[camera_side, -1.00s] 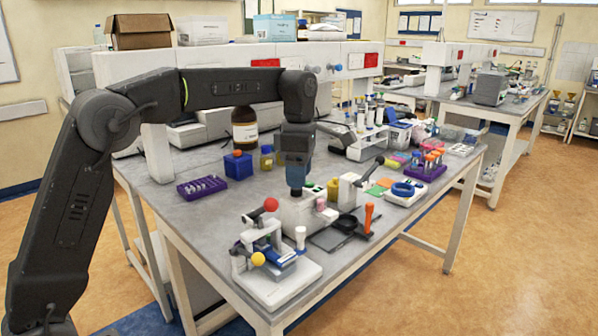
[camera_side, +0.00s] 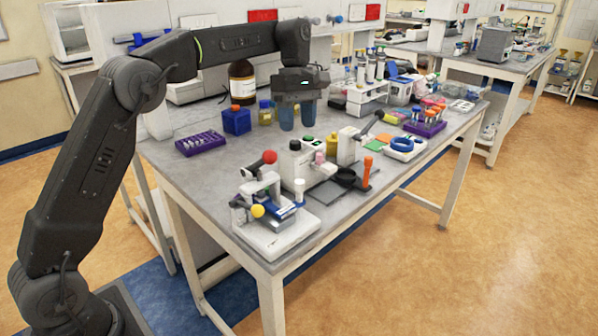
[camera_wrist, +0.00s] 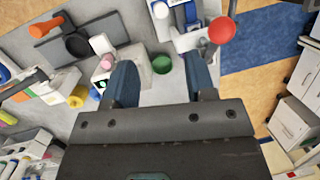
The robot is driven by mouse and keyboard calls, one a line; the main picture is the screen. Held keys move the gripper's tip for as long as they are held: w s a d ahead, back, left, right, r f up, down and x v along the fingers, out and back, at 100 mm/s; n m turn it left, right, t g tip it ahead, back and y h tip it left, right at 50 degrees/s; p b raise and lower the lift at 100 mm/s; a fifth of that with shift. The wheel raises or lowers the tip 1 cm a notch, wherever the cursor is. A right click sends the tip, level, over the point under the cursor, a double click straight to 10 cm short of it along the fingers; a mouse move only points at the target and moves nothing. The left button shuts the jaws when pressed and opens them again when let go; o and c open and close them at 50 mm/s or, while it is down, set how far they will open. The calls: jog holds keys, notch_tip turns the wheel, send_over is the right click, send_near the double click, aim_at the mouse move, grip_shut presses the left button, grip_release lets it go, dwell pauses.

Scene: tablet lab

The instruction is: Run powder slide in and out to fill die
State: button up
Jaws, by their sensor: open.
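A small tablet press on a white base (camera_side: 278,235) stands at the near corner of the bench. It has a red ball knob (camera_side: 269,157), a yellow ball knob (camera_side: 257,211) and a blue part (camera_side: 281,214) low on its front, which may be the powder slide. The die is too small to make out. My gripper (camera_side: 297,118) is open and empty, pointing down above the bench, higher than the press and behind it. In the wrist view, my gripper's blue fingers (camera_wrist: 161,82) are spread apart, and the red knob (camera_wrist: 221,30) shows beyond the right finger.
A white device (camera_side: 305,172) stands close beside the press. A dark tray with an orange-handled tool (camera_side: 367,174) lies right of it. A purple rack (camera_side: 202,143), a blue block (camera_side: 236,120) and a brown bottle (camera_side: 242,82) stand farther back. The bench's left front is clear.

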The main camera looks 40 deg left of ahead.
aim_at(300, 181)
jog(key=f+m, duration=0.2)
jog(key=f, duration=0.2)
jog(key=s+d+f+m+h, duration=0.1)
jog(key=f+m, duration=0.1)
jog(key=f, duration=0.2)
jog(key=s+d+f+m, duration=0.1)
jog(key=f, duration=0.4)
jog(key=shift+d+m+g, duration=0.2)
jog(key=shift+m+g, duration=0.2)
jog(key=shift+c, duration=0.4)
grip_shut()
